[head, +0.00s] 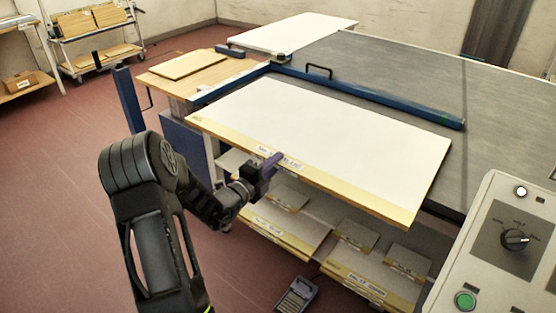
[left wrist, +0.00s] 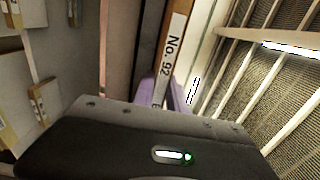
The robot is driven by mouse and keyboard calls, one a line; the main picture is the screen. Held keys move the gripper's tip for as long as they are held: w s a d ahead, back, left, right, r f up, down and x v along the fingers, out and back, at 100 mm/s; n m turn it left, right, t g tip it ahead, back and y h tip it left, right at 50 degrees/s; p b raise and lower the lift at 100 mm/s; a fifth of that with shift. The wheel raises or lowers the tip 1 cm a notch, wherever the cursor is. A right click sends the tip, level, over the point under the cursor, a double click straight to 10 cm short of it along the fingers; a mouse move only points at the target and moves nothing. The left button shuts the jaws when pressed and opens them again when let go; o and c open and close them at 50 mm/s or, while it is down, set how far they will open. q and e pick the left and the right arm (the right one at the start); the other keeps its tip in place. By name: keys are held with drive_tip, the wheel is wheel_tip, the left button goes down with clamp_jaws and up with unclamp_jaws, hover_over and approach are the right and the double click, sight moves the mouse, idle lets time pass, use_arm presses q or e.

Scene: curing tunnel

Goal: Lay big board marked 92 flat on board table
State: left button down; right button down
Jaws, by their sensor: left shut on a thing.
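The big board (head: 330,135) is white on top with a tan front edge. A label there reads No. 92 in the left wrist view (left wrist: 174,42). My left gripper (head: 264,172) is shut on the middle of this front edge, its purple fingers (left wrist: 165,92) on either side. The board looks nearly level, above the front shelves and short of the blue bar. I cannot tell whether it touches anything below. A wood-topped table (head: 222,73) stands behind left; I cannot tell if it is the board table. My right gripper is not in view.
A blue bar (head: 375,97) with a black handle crosses the grey belt (head: 400,62). Shelves with smaller boards (head: 275,232) lie under the big board. A control panel (head: 500,235) stands front right. A cart (head: 95,35) is back left. Open floor lies left.

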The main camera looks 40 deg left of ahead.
use_arm(q)
drive_tip(key=shift+s+r+p, duration=0.2)
drive_tip(key=shift+s+p, duration=0.05)
drive_tip(key=shift+s, duration=0.45)
drive_tip(key=shift+s+r+p, duration=0.2)
drive_tip(key=shift+s, duration=0.45)
drive_tip(key=c, duration=1.3)
unclamp_jaws()
drive_tip(key=shift+s, duration=0.15)
drive_tip(key=shift+o, duration=0.2)
drive_tip(key=s+b, duration=0.1)
drive_tip(key=s, duration=0.6)
drive_tip(key=shift+s+d+f, duration=0.15)
drive_tip(key=shift+s, duration=0.25)
